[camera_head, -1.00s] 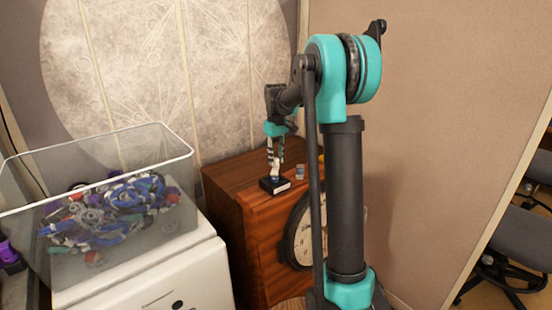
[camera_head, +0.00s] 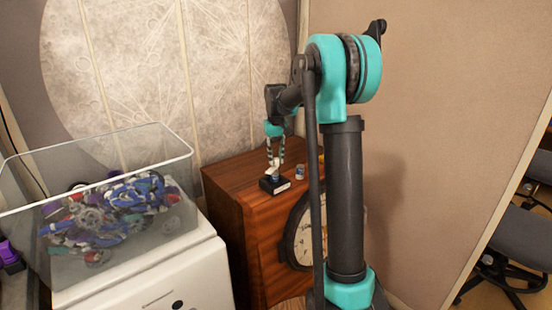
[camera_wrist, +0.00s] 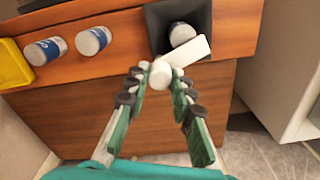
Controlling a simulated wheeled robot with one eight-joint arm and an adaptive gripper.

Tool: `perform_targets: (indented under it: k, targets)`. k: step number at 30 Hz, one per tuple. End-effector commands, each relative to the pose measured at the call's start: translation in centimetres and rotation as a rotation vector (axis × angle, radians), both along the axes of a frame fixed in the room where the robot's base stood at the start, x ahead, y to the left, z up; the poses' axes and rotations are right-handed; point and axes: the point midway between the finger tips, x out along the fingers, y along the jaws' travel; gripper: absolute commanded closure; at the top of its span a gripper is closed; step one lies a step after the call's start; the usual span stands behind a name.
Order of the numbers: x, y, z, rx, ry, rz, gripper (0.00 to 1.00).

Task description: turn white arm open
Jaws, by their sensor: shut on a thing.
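The white arm (camera_wrist: 192,50) is a flat white bar with a rounded knob at one end. It lies across a pale round post on a dark square base (camera_wrist: 156,26). The base also shows in the head view (camera_head: 274,186), on the wooden cabinet's top near its front edge. My gripper (camera_wrist: 160,74) has its fingertips on both sides of the knob end and is shut on it. In the head view my gripper (camera_head: 275,152) reaches down over the base from above. The contact is too small to make out there.
Two white-and-blue cans (camera_wrist: 93,41) and a yellow object (camera_wrist: 12,65) stand beside the base on the wooden cabinet (camera_head: 240,205). A round clock (camera_head: 302,232) is on its front. A clear bin (camera_head: 100,205) of parts stands at left on a white cabinet (camera_head: 150,285).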

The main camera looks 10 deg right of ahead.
Motion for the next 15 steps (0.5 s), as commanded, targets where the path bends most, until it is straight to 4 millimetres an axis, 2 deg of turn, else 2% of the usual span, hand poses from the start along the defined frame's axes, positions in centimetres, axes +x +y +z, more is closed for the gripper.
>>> perform_targets:
  k: [15]
  targets:
    - [0.03,-0.01,0.03,0.000,-0.001,-0.489,1.00]
